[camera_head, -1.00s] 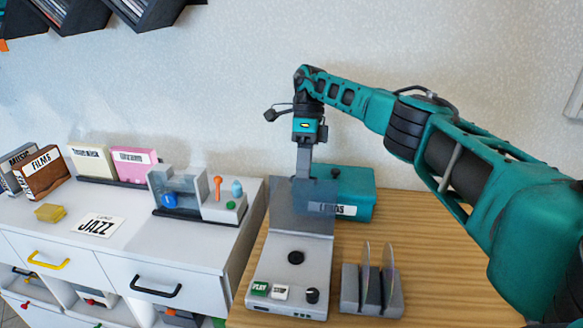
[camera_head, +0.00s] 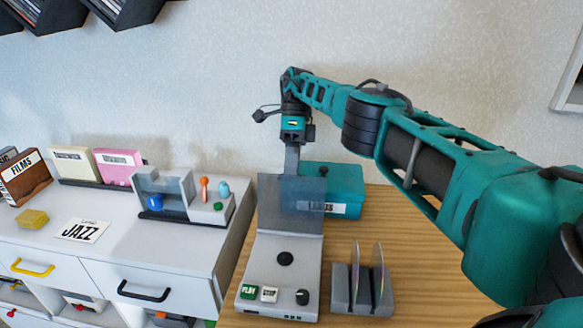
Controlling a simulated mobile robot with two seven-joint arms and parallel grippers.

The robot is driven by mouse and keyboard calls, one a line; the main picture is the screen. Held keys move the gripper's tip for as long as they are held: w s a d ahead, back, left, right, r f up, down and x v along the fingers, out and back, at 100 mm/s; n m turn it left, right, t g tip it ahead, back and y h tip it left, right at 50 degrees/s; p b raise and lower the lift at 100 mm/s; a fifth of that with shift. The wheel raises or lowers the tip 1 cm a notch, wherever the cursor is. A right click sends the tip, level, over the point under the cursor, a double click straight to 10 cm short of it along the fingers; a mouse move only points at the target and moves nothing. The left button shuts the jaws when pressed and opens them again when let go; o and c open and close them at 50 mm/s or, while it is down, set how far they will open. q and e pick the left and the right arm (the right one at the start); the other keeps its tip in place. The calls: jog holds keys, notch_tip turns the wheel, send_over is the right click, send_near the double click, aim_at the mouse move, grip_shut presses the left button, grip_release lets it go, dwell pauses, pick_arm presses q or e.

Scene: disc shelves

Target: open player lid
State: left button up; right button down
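The grey disc player (camera_head: 265,252) stands on the wooden table, with a dark round hub, green and white buttons and a black knob on top. Its smoky see-through lid (camera_head: 305,208) is raised and stands up at the back of the player. My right gripper (camera_head: 291,165) points down at the lid's upper edge, just behind or against it. Its fingertips are partly hidden, so I cannot tell whether they touch the lid or how far apart they are. My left gripper is not in view.
A teal labelled box (camera_head: 345,182) stands behind the player. A grey rack with upright discs (camera_head: 360,287) stands to its right. The white cabinet (camera_head: 130,228) at left bears cases, a jazz card and a small device. Bare table lies at right.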

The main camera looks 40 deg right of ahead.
jog(key=c, duration=1.2)
grip_release()
jog(key=shift+f, duration=0.1)
jog(key=shift+c, duration=0.2)
